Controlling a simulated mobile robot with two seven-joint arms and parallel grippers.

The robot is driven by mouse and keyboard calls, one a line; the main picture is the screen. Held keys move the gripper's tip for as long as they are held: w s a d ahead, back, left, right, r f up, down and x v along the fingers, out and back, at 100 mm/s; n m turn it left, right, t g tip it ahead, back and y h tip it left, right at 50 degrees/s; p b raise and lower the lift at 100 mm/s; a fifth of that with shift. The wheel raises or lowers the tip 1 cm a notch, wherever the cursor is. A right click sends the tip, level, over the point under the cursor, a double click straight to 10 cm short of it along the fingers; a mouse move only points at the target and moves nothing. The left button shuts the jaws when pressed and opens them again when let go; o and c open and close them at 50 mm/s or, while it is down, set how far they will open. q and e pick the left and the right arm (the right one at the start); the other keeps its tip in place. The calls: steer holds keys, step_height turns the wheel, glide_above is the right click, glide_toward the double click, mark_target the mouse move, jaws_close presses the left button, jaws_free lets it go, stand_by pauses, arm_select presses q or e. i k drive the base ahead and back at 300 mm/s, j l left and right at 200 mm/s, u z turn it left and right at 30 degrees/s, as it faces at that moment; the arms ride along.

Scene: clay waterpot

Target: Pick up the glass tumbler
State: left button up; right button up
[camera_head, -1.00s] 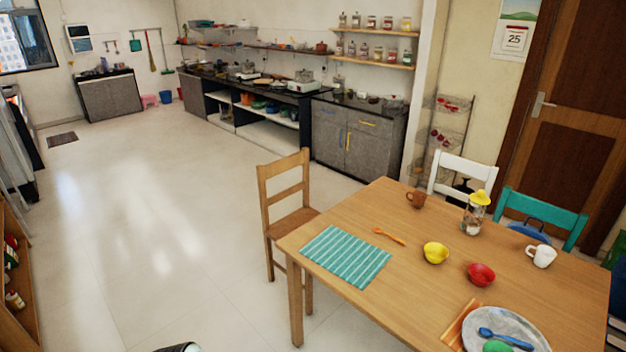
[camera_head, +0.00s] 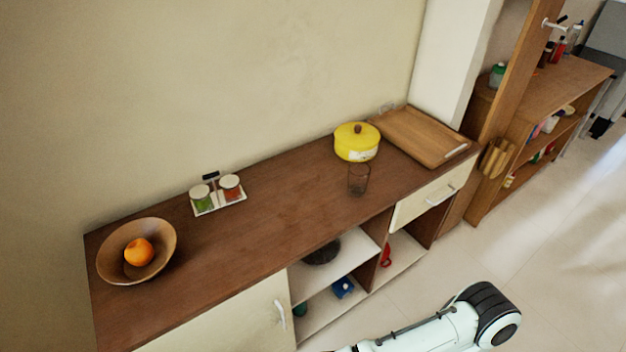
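A clear glass tumbler (camera_head: 358,180) stands upright on the brown top of a sideboard (camera_head: 270,232), near its front edge and in front of a yellow lidded pot. It looks empty. One of my arms shows at the bottom right of the head view, below and in front of the sideboard, apart from the tumbler. Neither gripper's fingers are in view.
The yellow pot (camera_head: 357,142) stands just behind the tumbler, with a wooden tray (camera_head: 424,137) to its right. A jar rack (camera_head: 217,195) and a wooden bowl (camera_head: 110,262) holding an orange (camera_head: 138,252) are on the left. The sideboard's middle is clear.

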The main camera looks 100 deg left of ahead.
mark_target(359, 172)
steer(key=u, duration=3.4)
steer(key=l+u, duration=0.2)
steer(key=u, duration=0.2)
steer(key=l+u, duration=0.25)
steer(key=u, duration=0.2)
steer(key=l+u, duration=0.25)
steer(key=u, duration=0.15)
steer(key=k+l+u, duration=0.2)
steer(key=l, duration=0.15)
steer(key=l+u, duration=0.2)
steer(key=l, duration=0.15)
steer(key=k+l+u, duration=0.2)
steer(key=i+l, duration=0.1)
